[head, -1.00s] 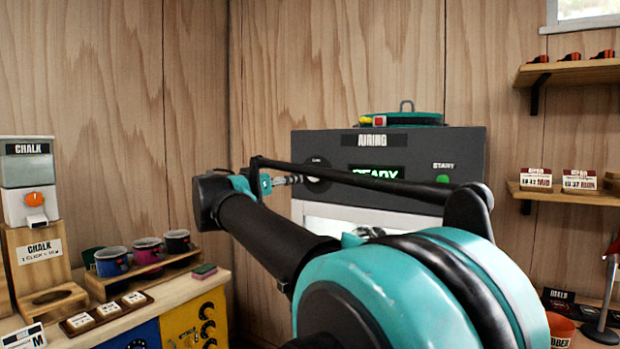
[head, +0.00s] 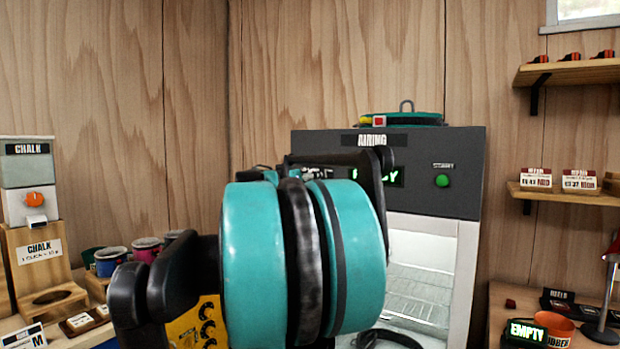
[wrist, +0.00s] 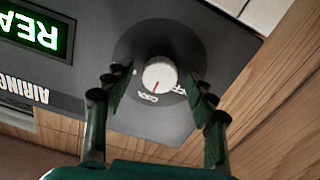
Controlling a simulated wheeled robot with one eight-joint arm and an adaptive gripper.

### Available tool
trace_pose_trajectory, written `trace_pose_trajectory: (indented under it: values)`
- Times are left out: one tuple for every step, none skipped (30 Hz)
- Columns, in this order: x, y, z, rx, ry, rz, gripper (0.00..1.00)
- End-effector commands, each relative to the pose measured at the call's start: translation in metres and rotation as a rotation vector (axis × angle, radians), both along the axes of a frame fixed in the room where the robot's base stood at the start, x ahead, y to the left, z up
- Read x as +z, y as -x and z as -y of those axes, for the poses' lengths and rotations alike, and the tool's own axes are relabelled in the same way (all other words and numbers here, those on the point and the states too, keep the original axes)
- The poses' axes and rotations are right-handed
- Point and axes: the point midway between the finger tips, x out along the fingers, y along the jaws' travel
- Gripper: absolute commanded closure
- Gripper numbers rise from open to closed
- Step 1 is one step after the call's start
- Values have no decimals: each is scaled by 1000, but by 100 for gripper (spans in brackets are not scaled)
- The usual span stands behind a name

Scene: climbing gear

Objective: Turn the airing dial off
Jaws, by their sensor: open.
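The airing dial (wrist: 159,74) is a round white knob with a red pointer line on the dark panel, seen upside down in the wrist view. The pointer faces the lower edge of the knob, close to the COOL label (wrist: 149,98); part of an OFF label (wrist: 179,90) shows to the right. My gripper (wrist: 157,86) is open, its dark fingers either side of the knob with visible gaps. Whether the tips reach the knob's depth I cannot tell. In the head view my arm hides the dial and my gripper; the airing cabinet (head: 458,150) shows behind.
The cabinet's lit display (wrist: 32,29) reads READY in part. A green start button (head: 442,181) sits on the panel's right. A teal coil (head: 410,119) lies on top. A chalk dispenser (head: 28,180) and cups (head: 110,260) stand left; a shelf (head: 570,72) hangs right.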

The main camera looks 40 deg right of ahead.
Motion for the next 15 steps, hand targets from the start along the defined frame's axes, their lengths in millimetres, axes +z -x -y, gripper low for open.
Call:
trace_pose_trajectory:
  values:
    - [0, 0, 0, 0, 0, 0, 44]
    - [0, 0, 0, 0, 0, 0, 44]
    - [0, 0, 0, 0, 0, 0, 44]
    - [0, 0, 0, 0, 0, 0, 44]
    - [0, 0, 0, 0, 0, 0, 44]
    - [0, 0, 0, 0, 0, 0, 45]
    - [0, 0, 0, 0, 0, 0, 49]
    - [0, 0, 0, 0, 0, 0, 52]
    - [0, 0, 0, 0, 0, 0, 57]
    - [0, 0, 0, 0, 0, 0, 61]
    - [0, 0, 0, 0, 0, 0, 65]
    - [0, 0, 0, 0, 0, 0, 70]
    - [0, 0, 0, 0, 0, 0, 73]
    - [0, 0, 0, 0, 0, 0, 77]
    - [0, 0, 0, 0, 0, 0, 82]
